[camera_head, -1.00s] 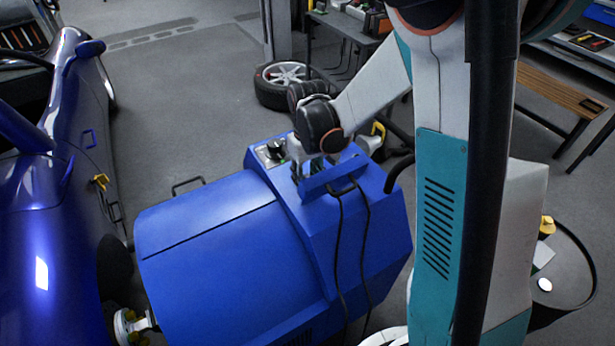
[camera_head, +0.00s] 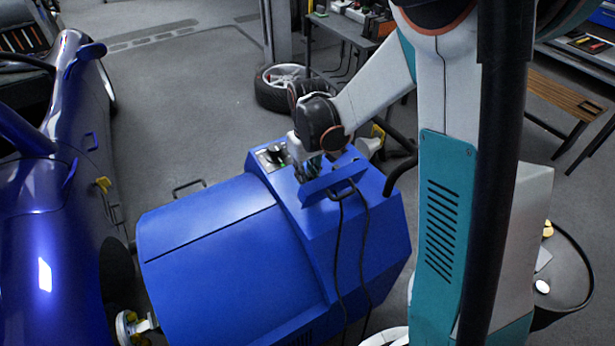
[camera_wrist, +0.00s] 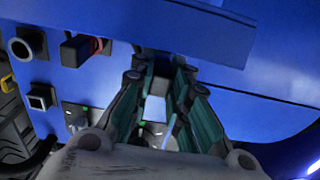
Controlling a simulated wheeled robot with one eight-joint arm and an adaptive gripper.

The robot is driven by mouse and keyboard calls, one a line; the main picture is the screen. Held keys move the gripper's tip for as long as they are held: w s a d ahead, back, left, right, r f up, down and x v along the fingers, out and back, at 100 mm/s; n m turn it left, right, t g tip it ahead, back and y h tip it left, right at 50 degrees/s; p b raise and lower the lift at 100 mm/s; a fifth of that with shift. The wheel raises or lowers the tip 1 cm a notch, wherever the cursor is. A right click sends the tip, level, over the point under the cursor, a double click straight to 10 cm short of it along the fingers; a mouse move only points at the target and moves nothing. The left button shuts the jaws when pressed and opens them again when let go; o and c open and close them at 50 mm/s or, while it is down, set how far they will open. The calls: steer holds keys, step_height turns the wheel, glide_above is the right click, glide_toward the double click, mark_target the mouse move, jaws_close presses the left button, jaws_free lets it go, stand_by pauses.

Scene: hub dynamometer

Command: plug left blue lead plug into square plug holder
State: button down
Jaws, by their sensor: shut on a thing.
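My gripper (camera_wrist: 161,78) is shut on the blue lead plug (camera_wrist: 160,68) in the wrist view. Only a small dark-blue part of the plug shows between the teal fingers. The square plug holder (camera_wrist: 42,96) is a dark square socket on the blue face, left of my fingertips and apart from them. In the head view my gripper (camera_head: 310,172) is low over the top of the blue dynamometer (camera_head: 215,235), behind a raised blue plate; the plug cannot be made out there.
A round holder (camera_wrist: 21,48) and a black plug with a red band (camera_wrist: 80,49) are left of my fingers. A blue plate (camera_wrist: 150,22) crosses above them. Dark cables (camera_head: 338,245) hang down the machine's front. A blue car (camera_head: 45,220) stands at left.

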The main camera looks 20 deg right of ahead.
steer(key=shift+r+p, duration=0.65)
steer(key=shift+r, duration=0.45)
steer(key=shift+a, duration=0.1)
